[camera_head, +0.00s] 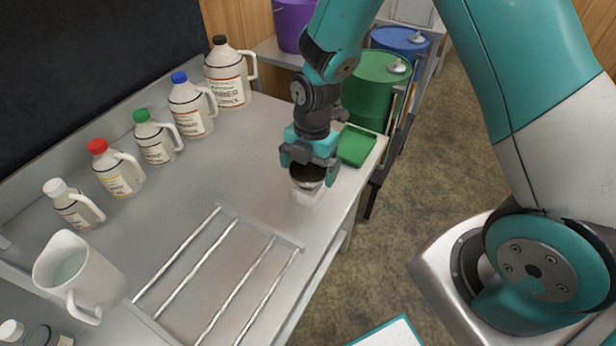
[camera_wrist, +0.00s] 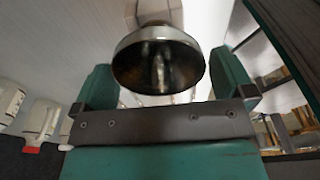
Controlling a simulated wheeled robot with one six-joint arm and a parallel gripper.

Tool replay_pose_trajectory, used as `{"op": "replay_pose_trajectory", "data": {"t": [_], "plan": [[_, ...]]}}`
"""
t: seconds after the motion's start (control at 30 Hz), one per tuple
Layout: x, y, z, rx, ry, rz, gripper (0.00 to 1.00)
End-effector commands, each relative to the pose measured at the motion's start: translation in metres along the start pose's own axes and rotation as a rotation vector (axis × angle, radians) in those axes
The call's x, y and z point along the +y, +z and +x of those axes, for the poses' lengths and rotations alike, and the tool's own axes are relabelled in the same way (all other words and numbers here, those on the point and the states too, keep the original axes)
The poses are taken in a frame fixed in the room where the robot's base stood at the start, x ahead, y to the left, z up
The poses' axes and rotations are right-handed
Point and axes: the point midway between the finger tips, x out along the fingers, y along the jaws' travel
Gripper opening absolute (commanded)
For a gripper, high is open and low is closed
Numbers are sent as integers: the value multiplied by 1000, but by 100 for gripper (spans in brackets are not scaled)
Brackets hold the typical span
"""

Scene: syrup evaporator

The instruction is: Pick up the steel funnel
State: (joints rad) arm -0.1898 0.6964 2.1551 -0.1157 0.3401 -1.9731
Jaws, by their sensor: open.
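The steel funnel (camera_head: 308,175) is on the steel table near its right edge, directly below my gripper (camera_head: 309,163). It seems to sit in or on a small white holder (camera_head: 306,194), mouth up. In the wrist view the funnel (camera_wrist: 158,62) shows its round shiny rim and dark inside. My gripper's two teal fingers (camera_wrist: 166,88) stand apart on either side of the funnel, with a gap visible on each side. I cannot tell whether a finger touches it. The lower part of the funnel is hidden.
Several capped jugs (camera_head: 157,138) line the table's back edge, with a white pitcher (camera_head: 75,275) at the lower left. A rack of metal rods (camera_head: 221,270) lies in front of the funnel. A green tray (camera_head: 356,146) is close to the gripper's right. Green (camera_head: 375,85) and blue (camera_head: 400,40) drums stand beyond.

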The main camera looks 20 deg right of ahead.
Motion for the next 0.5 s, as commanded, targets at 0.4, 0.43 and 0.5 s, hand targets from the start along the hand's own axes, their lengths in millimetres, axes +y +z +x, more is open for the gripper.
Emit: {"op": "replay_pose_trajectory", "data": {"t": [0.4, 0.43, 0.5], "plan": [[1, 0, 27, -1, 1, -1, 100], [1, 0, 27, -1, 1, 0, 100], [1, 0, 27, -1, 1, 0, 86]]}}
